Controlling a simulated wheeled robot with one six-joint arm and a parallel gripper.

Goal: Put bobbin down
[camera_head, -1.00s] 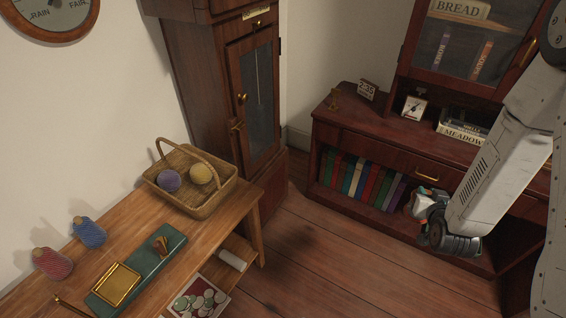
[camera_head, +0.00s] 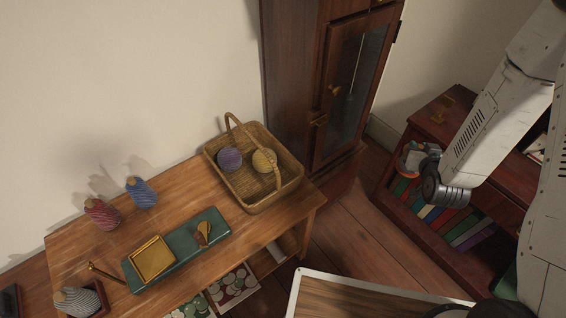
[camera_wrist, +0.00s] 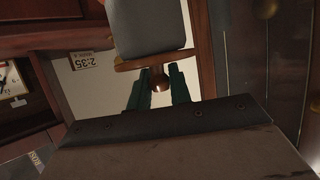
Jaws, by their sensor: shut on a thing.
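In the wrist view, my gripper (camera_wrist: 158,86) has its two dark green fingers closed around the knob end of a bobbin (camera_wrist: 150,28). The bobbin has a grey wound body and a wooden end. In the head view, the wrist end of my arm is at the right, in front of the dark red cabinet, away from the wooden table (camera_head: 182,195). The fingers and held bobbin cannot be made out clearly there.
A tall wooden case (camera_head: 297,85) stands behind. The dark red cabinet (camera_head: 425,122) is at the right. Bare tabletop shows between these things.

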